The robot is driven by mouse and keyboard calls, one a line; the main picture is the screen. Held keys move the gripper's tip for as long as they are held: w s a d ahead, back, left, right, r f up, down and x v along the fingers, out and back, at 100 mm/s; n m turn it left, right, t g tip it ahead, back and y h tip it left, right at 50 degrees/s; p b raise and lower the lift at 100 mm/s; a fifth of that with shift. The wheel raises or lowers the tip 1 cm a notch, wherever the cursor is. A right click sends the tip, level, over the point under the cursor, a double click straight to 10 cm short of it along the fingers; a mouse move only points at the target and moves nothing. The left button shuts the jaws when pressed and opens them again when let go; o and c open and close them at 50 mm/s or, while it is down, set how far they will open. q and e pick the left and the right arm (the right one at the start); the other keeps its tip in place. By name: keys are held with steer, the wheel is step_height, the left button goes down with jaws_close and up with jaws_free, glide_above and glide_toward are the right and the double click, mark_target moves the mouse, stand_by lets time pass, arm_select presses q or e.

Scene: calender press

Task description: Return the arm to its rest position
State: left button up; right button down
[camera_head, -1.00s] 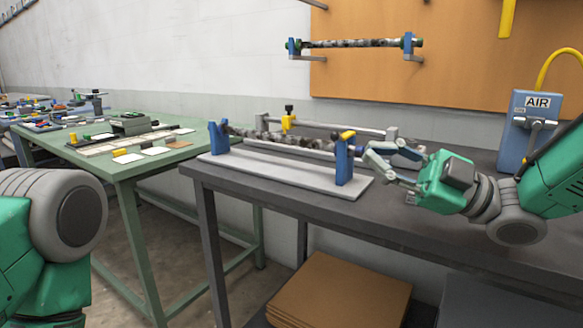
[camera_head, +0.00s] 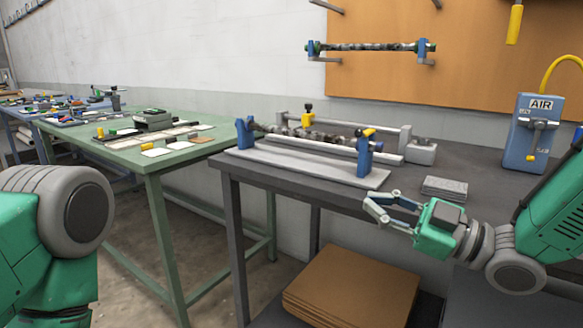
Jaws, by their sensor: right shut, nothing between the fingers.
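My right gripper (camera_head: 374,207), grey fingers on a green body, is at the front edge of the dark table (camera_head: 475,205), just right of the calender press (camera_head: 300,162). It is shut and holds nothing. My right arm (camera_head: 550,225) comes in from the right, over the table's front. The press has a pale base, blue end posts and a mottled roller (camera_head: 310,137), and the gripper is apart from it. Of my left arm, only a green and grey part shows at the lower left; its gripper is out of view.
A blue AIR box (camera_head: 531,130) with a yellow hose stands at the back right. A grey stack (camera_head: 444,188) lies behind the right gripper. A second roller (camera_head: 370,47) hangs on the wall. Brown sheets (camera_head: 350,285) lie below. A green table (camera_head: 130,160) with small parts stands left.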

steer(key=s+d+f+m+g+h+p, duration=0.1)
steer(key=s+d+f+m+h, duration=0.2)
steer(key=f, duration=0.6)
steer(key=s+d+f+m+h+p, duration=0.15)
steer(key=f+m+h, duration=0.25)
steer(key=f, duration=0.4)
steer(key=s+d+f+m+g+h+p, duration=0.15)
steer(key=s+f+m+h, duration=0.25)
steer(key=f, duration=0.5)
steer(key=s+d+f+m+g+h, duration=0.2)
steer(key=s+d+f, duration=0.1)
steer(key=s, duration=0.4)
steer(key=s+d+f+m+g+h+p, duration=0.1)
steer(key=s+d+f+g+h, duration=0.1)
steer(key=s, duration=0.6)
steer(key=s+d+f+m+g+h+p, duration=0.1)
steer(key=s+d+f+m+g+h, duration=0.1)
steer(key=s, duration=0.6)
step_height(320, 180, down, 3)
steer(key=shift+d+m+g, duration=0.3)
steer(key=shift+d+g, duration=0.25)
steer(key=shift+d, duration=0.4)
